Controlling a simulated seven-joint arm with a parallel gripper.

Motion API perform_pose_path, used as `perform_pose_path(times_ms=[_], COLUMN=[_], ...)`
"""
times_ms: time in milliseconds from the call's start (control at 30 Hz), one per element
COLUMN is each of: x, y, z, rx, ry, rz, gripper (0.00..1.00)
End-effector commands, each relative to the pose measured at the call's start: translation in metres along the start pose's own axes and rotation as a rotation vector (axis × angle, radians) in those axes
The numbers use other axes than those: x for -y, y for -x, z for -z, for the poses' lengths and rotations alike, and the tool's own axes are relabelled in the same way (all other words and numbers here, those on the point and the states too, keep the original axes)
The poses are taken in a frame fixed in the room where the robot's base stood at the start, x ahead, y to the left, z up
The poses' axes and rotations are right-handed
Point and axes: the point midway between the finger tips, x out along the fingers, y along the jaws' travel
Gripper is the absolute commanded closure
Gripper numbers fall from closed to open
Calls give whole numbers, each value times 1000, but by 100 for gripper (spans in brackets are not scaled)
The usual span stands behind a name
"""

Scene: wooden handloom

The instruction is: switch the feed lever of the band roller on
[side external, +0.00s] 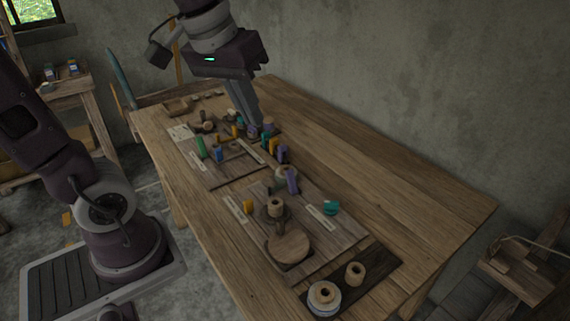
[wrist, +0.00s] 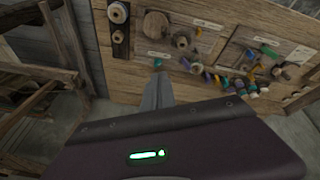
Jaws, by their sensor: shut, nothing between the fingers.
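My gripper (side external: 255,127) is shut and empty, pointing down at the far group of small parts on the wooden table. Its fingertips are beside or just above a small dark purple piece; contact cannot be told. In the wrist view the closed fingers (wrist: 158,90) show over the table's edge. Several coloured levers stand on the boards: a green one (side external: 200,147), a purple one (side external: 292,182), an orange one (side external: 248,207) and a teal one (side external: 330,208). The labels are too small to read, so I cannot tell which is the band roller's feed lever or its setting.
The near board carries a wooden roller (side external: 275,207) and a round wooden disc (side external: 288,246). A dark tray (side external: 378,268) holds a white-based spool (side external: 323,297) and a smaller spool (side external: 355,272). The table's right side (side external: 400,190) is clear. A wall stands behind.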

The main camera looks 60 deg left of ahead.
Motion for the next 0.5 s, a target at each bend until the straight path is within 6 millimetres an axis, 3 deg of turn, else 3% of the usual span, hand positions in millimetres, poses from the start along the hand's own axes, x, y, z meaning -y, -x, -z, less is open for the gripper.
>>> perform_pose_path(times_ms=[33, 100, 167, 300, 400, 500], x=[3, 11, 21, 60, 93, 123], y=[-14, -35, -58, -126, -178, -222], z=[28, 64, 93, 148, 172, 183], rx=[36, 76, 109, 178, 219, 249], ry=[101, 250, 377, 665, 849, 994], rz=[17, 41, 64, 127, 174, 215], gripper=[100, 100, 100, 100, 100, 100])
